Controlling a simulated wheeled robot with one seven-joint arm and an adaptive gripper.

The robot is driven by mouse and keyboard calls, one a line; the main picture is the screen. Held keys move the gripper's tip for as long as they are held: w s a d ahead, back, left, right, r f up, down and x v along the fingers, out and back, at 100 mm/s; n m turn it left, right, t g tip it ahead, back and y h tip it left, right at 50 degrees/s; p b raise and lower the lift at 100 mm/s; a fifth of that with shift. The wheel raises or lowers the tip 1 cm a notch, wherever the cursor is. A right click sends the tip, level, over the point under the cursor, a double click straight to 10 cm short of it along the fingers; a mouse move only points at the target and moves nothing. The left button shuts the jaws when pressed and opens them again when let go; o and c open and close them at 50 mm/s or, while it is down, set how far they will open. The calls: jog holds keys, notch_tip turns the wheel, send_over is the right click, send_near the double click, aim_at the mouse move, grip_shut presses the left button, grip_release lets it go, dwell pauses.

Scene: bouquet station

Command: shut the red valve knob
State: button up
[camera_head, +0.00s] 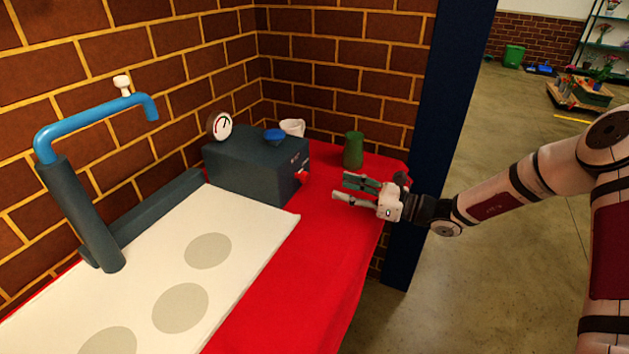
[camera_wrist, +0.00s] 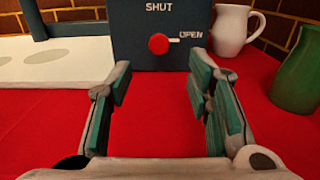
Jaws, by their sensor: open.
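The red valve knob (camera_wrist: 159,44) sits on the front face of a dark grey box (camera_wrist: 126,22). In the wrist view its white pointer reaches right to the word OPEN, and SHUT is printed above it. In the head view the knob (camera_head: 302,176) is small, on the box's right-hand face. My gripper (camera_head: 340,189) is open and empty above the red cloth, to the right of the box and apart from the knob. In the wrist view the two fingers of my gripper (camera_wrist: 160,92) stand wide apart, with the knob beyond and between them.
A green vase (camera_head: 353,150) stands on the red cloth (camera_head: 290,270) behind my gripper. A white pitcher (camera_wrist: 231,30) stands beside the box. A gauge (camera_head: 221,125) and a blue knob (camera_head: 274,136) top the box. A blue tap (camera_head: 95,120) rises over a white board (camera_head: 240,215).

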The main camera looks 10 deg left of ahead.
aim_at(307, 177)
jog(key=b+x, duration=0.1)
jog(key=x, duration=0.9)
jog(key=shift+d, duration=0.1)
grip_shut()
